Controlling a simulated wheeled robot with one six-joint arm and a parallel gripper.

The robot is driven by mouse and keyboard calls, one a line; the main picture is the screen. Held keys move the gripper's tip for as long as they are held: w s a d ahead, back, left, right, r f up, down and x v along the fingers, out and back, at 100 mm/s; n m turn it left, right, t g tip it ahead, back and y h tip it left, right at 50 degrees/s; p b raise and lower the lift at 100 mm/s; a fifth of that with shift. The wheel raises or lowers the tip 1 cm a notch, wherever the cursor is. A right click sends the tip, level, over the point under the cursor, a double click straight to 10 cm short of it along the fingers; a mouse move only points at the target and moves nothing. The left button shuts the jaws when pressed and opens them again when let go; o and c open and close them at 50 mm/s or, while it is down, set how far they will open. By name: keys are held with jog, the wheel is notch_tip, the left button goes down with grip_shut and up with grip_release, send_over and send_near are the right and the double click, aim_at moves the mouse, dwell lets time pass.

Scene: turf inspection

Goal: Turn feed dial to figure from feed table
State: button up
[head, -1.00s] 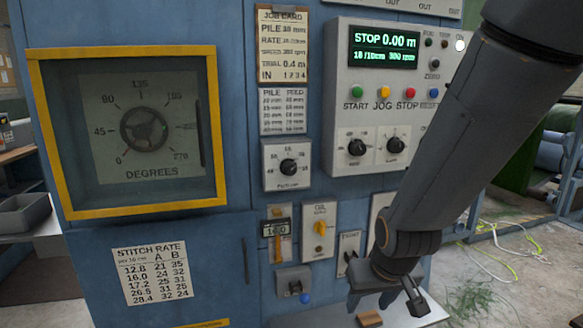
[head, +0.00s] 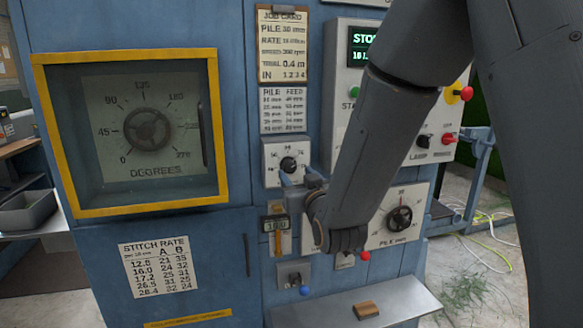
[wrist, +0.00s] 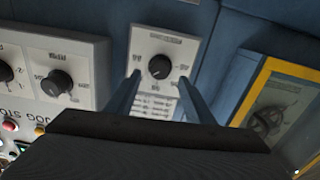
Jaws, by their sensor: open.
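A dial with a black knob (head: 288,163) sits on a white plate just below the feed table (head: 283,110), a card headed PILE and FEED whose small rows I cannot read. My gripper (head: 298,178) is open and empty in front of the plate's lower part. In the wrist view the picture is upside down; the knob (wrist: 159,67) shows between and just beyond the two fingers (wrist: 160,88), apart from them as far as I can tell. The dial's label and exact setting are too small to read. Part of the table shows between the fingers.
A job card (head: 282,42) hangs above the table. A yellow-framed window (head: 131,130) with a degrees dial is at left. A stitch rate card (head: 159,267) is below it. A pile dial (head: 399,218) is at right. A wooden block (head: 366,309) lies on the shelf. My arm hides much of the control panel.

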aim_at(291, 168)
jog(key=shift+p+x, duration=0.8)
jog(key=shift+x, duration=2)
jog(key=shift+f, duration=0.1)
jog(key=c, duration=1)
